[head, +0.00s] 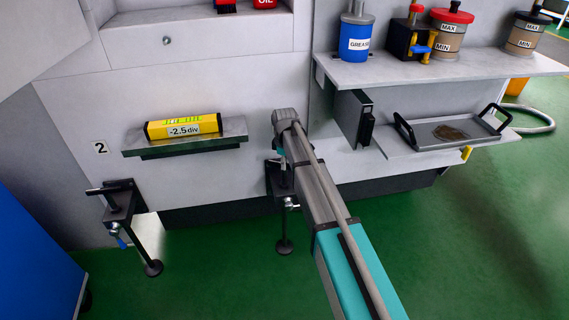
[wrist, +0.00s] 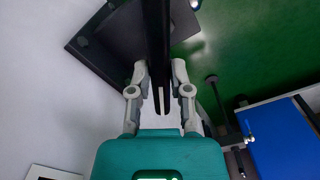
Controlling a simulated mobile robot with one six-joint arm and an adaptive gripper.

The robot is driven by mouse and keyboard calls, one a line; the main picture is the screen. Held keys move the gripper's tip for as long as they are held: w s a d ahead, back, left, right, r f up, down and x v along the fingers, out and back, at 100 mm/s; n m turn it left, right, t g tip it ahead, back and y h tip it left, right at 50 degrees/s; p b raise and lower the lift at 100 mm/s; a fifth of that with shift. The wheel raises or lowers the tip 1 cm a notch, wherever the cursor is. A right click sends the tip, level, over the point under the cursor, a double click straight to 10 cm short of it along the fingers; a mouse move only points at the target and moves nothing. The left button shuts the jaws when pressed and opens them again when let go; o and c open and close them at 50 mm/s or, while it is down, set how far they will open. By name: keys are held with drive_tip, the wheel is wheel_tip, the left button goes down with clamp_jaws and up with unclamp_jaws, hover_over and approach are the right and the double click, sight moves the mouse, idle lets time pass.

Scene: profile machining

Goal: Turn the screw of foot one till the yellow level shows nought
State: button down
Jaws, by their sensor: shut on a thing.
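The yellow level (head: 183,126) lies on a grey ledge on the machine's front, and its label reads -2.5 div. The foot at the middle, taken as foot one (head: 284,246), stands below my arm; its number is not visible, and my arm covers much of its upper part. In the wrist view my gripper (wrist: 159,70) is shut on a black bar (wrist: 157,30), apparently the handle of this foot's screw. The bar runs between both fingers, its slotted end nearer the palm. A dark bracket (wrist: 105,48) lies beyond it. The screw thread is hidden there.
A second foot (head: 120,205) with a black handle stands at the left under the label 2 (head: 101,147). A blue cabinet (head: 35,255) is at the lower left. A shelf with a grease can (head: 356,38) and a tray (head: 455,132) are at the right. Green floor is clear below.

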drive_tip(key=shift+a+m, duration=0.1)
drive_tip(key=shift+m, duration=1.4)
drive_tip(key=c, duration=0.6)
unclamp_jaws()
drive_tip(key=shift+o, duration=0.2)
drive_tip(key=shift+n, duration=0.3)
